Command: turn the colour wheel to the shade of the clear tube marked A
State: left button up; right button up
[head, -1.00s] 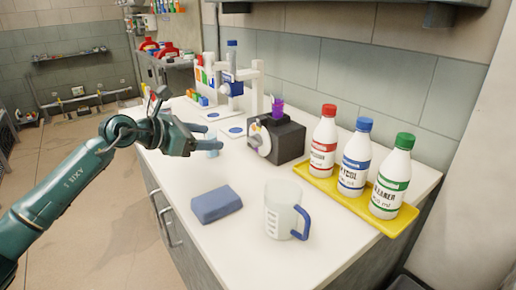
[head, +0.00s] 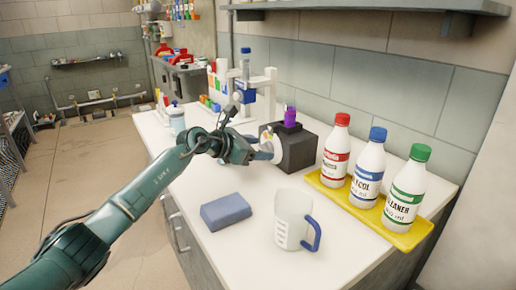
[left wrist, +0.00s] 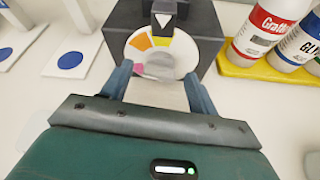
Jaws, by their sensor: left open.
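The colour wheel (head: 277,146) is a pale disc on the front of a black box (head: 299,150). In the left wrist view the wheel (left wrist: 178,55) shows orange, yellow and pink patches, with a white triangle mark on the box above it. A grey and pink piece sticks out near its lower left. A purple tube (head: 290,117) stands in the top of the box; no letter A is readable. My left gripper (left wrist: 157,78) is open before the wheel, its fingers apart below the disc's sides. In the head view, the left gripper (head: 258,151) partly hides the wheel. My right gripper is not in view.
A blue sponge (head: 226,212) and a clear jug (head: 288,222) stand on the near counter. A yellow tray (head: 402,238) with three bottles is at the right.

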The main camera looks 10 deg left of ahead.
pick_arm(q)
jog(key=shift+w+d+f, duration=0.1)
jog(key=shift+w+d, duration=0.05)
jog(key=c, duration=1)
jog(key=m+t, duration=0.1)
jog(key=m+y+b, duration=0.1)
jog(key=m, duration=0.1)
jog(key=shift+s+d+f+t, duration=0.15)
jog(key=shift+s+f+t, duration=0.05)
jog(key=shift+t, duration=0.2)
jog(key=shift+f+m+t+y+b, duration=0.1)
jog(key=shift+m+t+y+b, duration=0.25)
jog(key=shift+m+b, duration=0.55)
jog(key=shift+b, duration=0.05)
jog(key=shift+s, duration=0.1)
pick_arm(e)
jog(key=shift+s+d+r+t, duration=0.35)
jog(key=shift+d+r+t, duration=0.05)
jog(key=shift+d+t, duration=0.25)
